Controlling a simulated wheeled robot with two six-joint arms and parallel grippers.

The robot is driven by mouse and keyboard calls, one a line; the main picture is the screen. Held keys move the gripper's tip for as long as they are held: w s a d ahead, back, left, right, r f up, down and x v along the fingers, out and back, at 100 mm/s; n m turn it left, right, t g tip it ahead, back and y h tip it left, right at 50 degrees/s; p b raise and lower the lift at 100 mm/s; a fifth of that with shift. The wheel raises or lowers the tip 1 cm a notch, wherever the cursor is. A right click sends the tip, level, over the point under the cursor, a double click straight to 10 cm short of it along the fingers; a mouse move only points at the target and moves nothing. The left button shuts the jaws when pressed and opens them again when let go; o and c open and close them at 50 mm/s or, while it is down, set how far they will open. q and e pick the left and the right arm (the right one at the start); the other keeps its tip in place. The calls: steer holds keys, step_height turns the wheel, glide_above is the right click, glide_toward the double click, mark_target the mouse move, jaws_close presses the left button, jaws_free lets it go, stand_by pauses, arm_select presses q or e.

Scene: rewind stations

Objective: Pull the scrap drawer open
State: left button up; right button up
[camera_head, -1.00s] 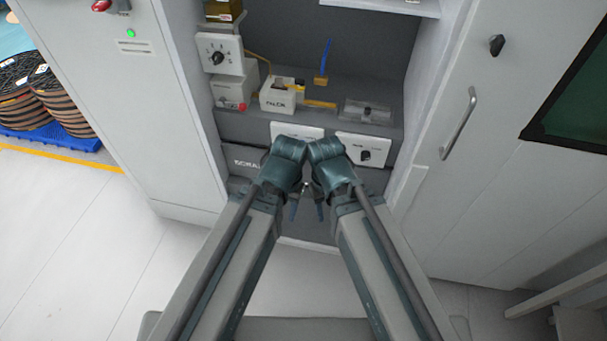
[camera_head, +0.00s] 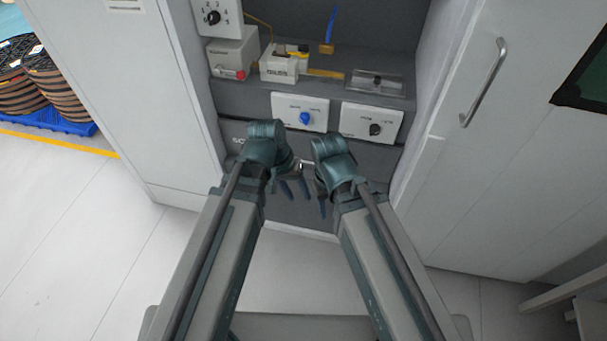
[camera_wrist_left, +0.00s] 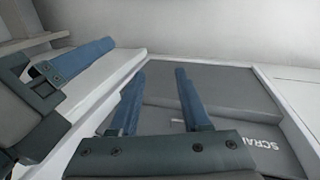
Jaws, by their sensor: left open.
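The scrap drawer (camera_head: 231,133) is a dark grey front low in the bay, partly hidden behind my left wrist. Its label shows partly as "SCRA" in the left wrist view (camera_wrist_left: 262,143). It looks closed in the head view. My left gripper (camera_head: 295,188) is open and empty in front of the bay's lower part. Its two blue fingers (camera_wrist_left: 160,75) point toward grey panels beside the label, without visible contact. My right gripper (camera_head: 320,198) is close to its right; its jaw opening is unclear.
Above the drawer are a white panel with a blue knob (camera_head: 300,112) and one with a black knob (camera_head: 371,122). Cabinet walls flank the bay. The floor (camera_head: 110,250) at left is clear.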

arm_select(q)
steer(key=w+f+n+t+h+b, duration=0.2)
steer(key=w+f+n+h+b, duration=0.3)
steer(key=f+b, duration=0.55)
steer(key=w+a+f+n+t+h+b, duration=0.6)
steer(key=w+a+b, duration=0.65)
steer(key=b, duration=1.05)
steer(key=shift+m+t, duration=0.6)
steer(key=shift+t, duration=0.1)
steer(key=x, duration=0.5)
steer(key=b+x, duration=0.1)
steer(key=x, duration=0.4)
steer(key=f+x, duration=0.1)
steer(key=x, duration=0.5)
steer(key=shift+w+a, duration=0.1)
steer(key=shift+w, duration=0.05)
jaws_close()
